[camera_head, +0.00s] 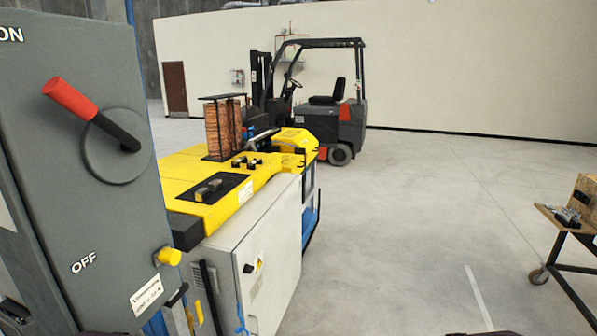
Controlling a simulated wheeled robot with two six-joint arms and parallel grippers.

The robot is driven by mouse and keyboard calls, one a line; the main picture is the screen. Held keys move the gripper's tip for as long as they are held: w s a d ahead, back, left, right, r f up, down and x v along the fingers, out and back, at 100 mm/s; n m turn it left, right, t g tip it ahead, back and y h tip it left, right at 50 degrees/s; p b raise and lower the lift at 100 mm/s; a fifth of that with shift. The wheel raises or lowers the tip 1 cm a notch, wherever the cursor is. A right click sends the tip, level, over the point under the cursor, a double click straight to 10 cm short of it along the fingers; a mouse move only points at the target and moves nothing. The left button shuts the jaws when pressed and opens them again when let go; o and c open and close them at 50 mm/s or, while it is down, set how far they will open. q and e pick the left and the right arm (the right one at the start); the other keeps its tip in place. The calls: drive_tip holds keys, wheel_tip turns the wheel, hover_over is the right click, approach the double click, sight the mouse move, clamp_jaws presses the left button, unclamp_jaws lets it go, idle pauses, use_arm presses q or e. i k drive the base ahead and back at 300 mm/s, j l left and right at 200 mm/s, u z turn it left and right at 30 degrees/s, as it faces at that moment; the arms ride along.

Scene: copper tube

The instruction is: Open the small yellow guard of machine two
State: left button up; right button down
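A machine with a yellow top (240,185) and a light grey cabinet (262,255) stands left of centre. At its far end is a smaller raised yellow cover (293,138), which may be the small yellow guard; at this distance I cannot tell whether it is open or shut. No label marks it as machine two. Neither gripper is in view. Only dark slivers, perhaps of my own arms, show at the bottom edge.
A forklift (325,112) is at the back, a wheeled cart (565,225) at right. Floor between is clear.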

sight(291, 163)
drive_tip(key=i+l+z, duration=0.1)
drive_tip(key=i+z, duration=0.35)
drive_tip(key=i, duration=1.7)
drive_tip(key=i+u, duration=0.15)
drive_tip(key=i, duration=0.45)
drive_tip(key=i+l, duration=0.2)
drive_tip(key=i, duration=0.45)
drive_tip(key=i+l+u, duration=0.15)
drive_tip(key=i, duration=0.45)
drive_tip(key=i+l+u, duration=0.25)
drive_tip(key=i+u, duration=0.15)
drive_tip(key=i, duration=0.15)
drive_tip(key=i+l+u, duration=0.45)
drive_tip(key=i+j, duration=0.05)
drive_tip(key=i, duration=0.05)
